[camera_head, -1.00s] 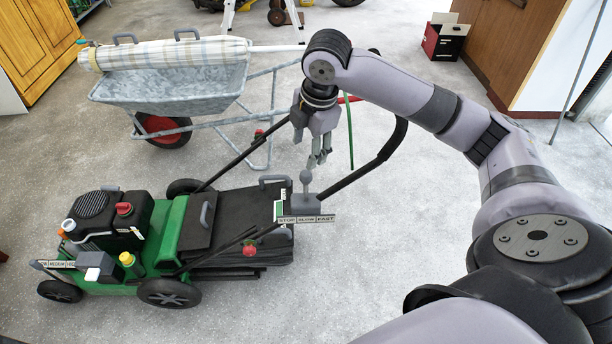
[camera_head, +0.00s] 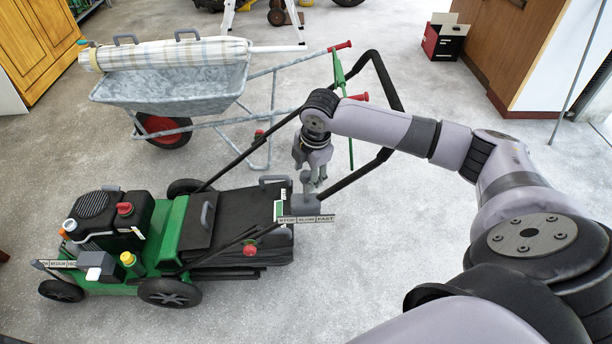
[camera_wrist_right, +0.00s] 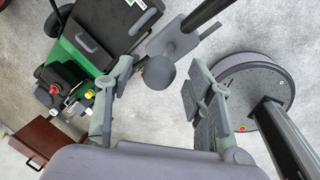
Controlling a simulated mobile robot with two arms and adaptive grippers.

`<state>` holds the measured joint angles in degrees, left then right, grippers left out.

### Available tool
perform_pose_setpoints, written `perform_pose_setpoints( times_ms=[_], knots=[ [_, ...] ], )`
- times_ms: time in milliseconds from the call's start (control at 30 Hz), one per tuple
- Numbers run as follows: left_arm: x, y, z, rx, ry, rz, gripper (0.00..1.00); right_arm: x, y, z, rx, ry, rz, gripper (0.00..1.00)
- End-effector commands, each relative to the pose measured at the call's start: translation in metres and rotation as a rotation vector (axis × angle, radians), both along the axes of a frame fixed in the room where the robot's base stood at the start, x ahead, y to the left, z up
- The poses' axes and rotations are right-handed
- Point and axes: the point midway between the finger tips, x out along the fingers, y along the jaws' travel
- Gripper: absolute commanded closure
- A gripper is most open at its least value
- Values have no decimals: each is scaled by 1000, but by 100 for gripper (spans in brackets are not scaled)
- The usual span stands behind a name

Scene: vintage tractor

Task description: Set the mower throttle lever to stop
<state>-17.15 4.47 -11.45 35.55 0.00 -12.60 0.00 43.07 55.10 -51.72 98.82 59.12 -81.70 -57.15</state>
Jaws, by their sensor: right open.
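The mower (camera_head: 205,235) is green and black, with its handle bars rising to the right. The throttle lever (camera_wrist_right: 159,72) is grey with a round knob, and in the wrist view it stands between my right fingers. A label strip (camera_head: 307,219) reading STOP, SLOW, FAST lies below it. The grey lever mount (camera_head: 303,204) shows above the strip. My right gripper (camera_head: 312,184) is open, pointing down over the lever; I cannot tell whether a finger touches the knob. The gripper hides most of the lever in the head view. My left gripper is out of view.
A grey wheelbarrow (camera_head: 165,102) carrying a rolled plaid cloth (camera_head: 170,54) stands behind the mower. The mower's black handle loop (camera_head: 383,85) rises close beside my right forearm. The concrete floor (camera_head: 370,270) in front is clear.

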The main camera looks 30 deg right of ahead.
Motion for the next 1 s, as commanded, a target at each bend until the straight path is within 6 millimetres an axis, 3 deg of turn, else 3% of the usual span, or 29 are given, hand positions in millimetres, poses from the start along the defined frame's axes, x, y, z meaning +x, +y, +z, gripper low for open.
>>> perform_pose_setpoints(
  times_ms=[200, 533, 1000],
  knots=[
    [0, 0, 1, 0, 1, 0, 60, 4, 0, -20, 0, 1, 1, 51],
    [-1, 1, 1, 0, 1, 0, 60, 4, 0, -23, 0, 0, 1, 52],
    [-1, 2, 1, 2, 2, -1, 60, 4, 0, -23, 0, 0, 0, 83]
  ],
)
